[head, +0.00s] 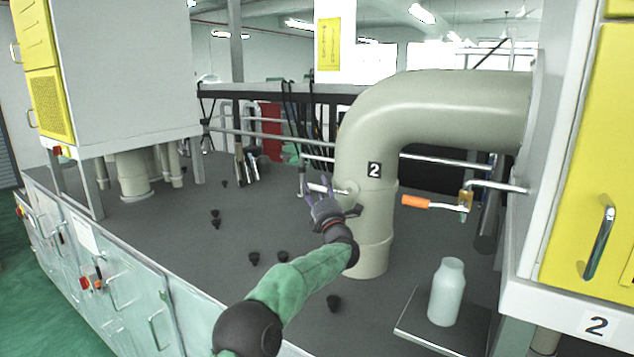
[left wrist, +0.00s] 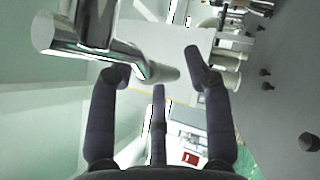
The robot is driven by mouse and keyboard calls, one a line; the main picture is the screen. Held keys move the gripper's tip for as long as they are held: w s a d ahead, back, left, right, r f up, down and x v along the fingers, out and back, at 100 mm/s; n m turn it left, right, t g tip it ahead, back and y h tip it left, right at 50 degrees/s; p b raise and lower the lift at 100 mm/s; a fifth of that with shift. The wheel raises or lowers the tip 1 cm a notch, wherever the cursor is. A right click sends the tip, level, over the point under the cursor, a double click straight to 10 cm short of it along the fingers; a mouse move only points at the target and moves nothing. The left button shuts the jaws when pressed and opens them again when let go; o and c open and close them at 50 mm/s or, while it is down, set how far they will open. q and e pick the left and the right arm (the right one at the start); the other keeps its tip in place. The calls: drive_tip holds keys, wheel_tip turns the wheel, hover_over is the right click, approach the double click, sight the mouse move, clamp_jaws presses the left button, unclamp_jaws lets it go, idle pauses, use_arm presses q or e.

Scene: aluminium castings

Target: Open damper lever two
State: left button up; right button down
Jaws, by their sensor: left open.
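The large beige duct (head: 365,150) carries a black label with the number 2. A short metallic damper lever (head: 325,188) sticks out to the left from the duct's side, just below that label. My left gripper (head: 314,186) is at this lever, its dark fingers spread around or beside it. In the left wrist view the shiny lever (left wrist: 95,35) crosses the upper left, with a rod reaching between the fingertips of my open left gripper (left wrist: 155,72). I cannot tell whether a finger touches it. My right gripper is not in view.
An orange-handled valve (head: 416,201) sits right of the duct. A pale bottle (head: 447,292) stands on a small shelf at the lower right. Several black knobs (head: 254,258) dot the dark deck (head: 190,240). A yellow-doored cabinet (head: 590,170) stands at the right.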

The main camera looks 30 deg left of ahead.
use_arm(q)
drive_tip(key=shift+w+a+r, duration=0.2)
drive_tip(key=shift+a, duration=0.05)
drive_tip(key=shift+w, duration=0.1)
drive_tip(key=shift+f, duration=0.1)
clamp_jaws()
